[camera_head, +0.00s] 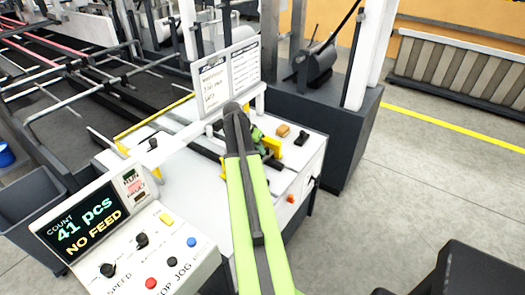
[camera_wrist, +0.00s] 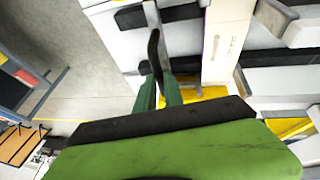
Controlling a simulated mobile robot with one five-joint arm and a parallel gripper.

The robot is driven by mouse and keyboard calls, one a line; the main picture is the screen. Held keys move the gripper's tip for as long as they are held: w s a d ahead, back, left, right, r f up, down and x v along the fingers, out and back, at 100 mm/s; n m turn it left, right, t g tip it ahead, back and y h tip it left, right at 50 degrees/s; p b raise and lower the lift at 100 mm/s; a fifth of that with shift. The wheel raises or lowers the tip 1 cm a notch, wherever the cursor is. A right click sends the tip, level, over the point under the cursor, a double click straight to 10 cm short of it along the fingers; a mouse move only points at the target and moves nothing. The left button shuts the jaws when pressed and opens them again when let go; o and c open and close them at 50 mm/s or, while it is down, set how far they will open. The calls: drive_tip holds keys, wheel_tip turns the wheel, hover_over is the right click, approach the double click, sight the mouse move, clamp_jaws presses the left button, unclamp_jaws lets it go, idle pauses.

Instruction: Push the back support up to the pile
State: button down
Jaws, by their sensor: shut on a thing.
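In the wrist view my gripper (camera_wrist: 160,84) has its green fingers shut on an upright dark handle (camera_wrist: 154,48). A yellow part (camera_wrist: 206,92) shows just right of the fingers; I take it with the handle as the back support, but their join is hidden. A pale printed panel (camera_wrist: 229,42) stands to the right, possibly the pile; a gap to the yellow part cannot be judged. In the head view my gripper (camera_head: 267,145) is over the white machine table, beside a yellow bracket (camera_head: 272,147). My green arm hides much of this spot, and the pile is not clear there.
A control panel (camera_head: 130,240) with a screen reading "41 pcs, NO FEED" stands at the front left. A board with two paper sheets (camera_head: 228,76) rises behind my arm. A tan block (camera_head: 283,130) and a black piece (camera_head: 301,138) lie right of my gripper.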

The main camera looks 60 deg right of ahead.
drive_tip(key=c, duration=1.5)
unclamp_jaws()
drive_tip(key=shift+o, duration=0.2)
drive_tip(key=shift+r, duration=0.15)
drive_tip(key=p+v, duration=1.5)
drive_tip(key=v, duration=0.2)
drive_tip(key=shift+a+p, duration=0.2)
drive_tip(key=shift+p, duration=0.2)
